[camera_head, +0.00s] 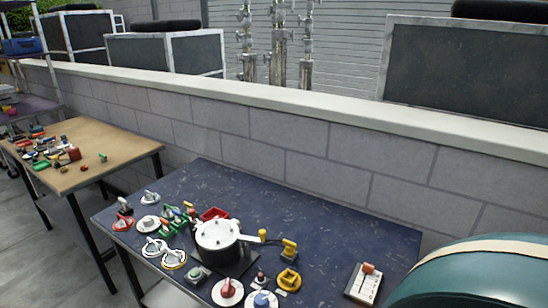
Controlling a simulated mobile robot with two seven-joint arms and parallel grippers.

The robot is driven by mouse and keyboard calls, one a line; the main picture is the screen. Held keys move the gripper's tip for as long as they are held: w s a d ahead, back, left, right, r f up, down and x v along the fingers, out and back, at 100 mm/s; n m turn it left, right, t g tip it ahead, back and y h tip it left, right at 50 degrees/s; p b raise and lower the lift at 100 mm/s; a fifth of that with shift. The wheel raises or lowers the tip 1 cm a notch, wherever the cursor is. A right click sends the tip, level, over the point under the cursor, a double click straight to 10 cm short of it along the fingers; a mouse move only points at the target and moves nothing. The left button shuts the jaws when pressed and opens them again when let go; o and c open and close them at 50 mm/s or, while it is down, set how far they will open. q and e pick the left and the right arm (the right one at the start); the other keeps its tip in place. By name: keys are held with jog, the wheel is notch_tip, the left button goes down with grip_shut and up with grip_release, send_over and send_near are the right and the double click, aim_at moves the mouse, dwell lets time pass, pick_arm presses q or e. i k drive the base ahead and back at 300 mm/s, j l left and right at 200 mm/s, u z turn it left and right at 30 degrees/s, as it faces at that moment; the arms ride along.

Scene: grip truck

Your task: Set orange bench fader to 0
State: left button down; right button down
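A small fader panel (362,285) lies near the right end of the dark blue bench (320,215). It has a pale face with marks along it, too small to read. An orange-red fader knob (369,267) sits at its far end. Neither of my grippers is in view.
A white-lidded pot (217,234) stands mid-bench among several knobs, valves and switches, including a yellow one (288,279). A large teal rounded shape (490,278) fills the lower right corner. A block wall (330,150) runs behind. The bench's back right is clear.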

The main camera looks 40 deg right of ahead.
aim_at(368, 268)
jog(key=z, duration=2)
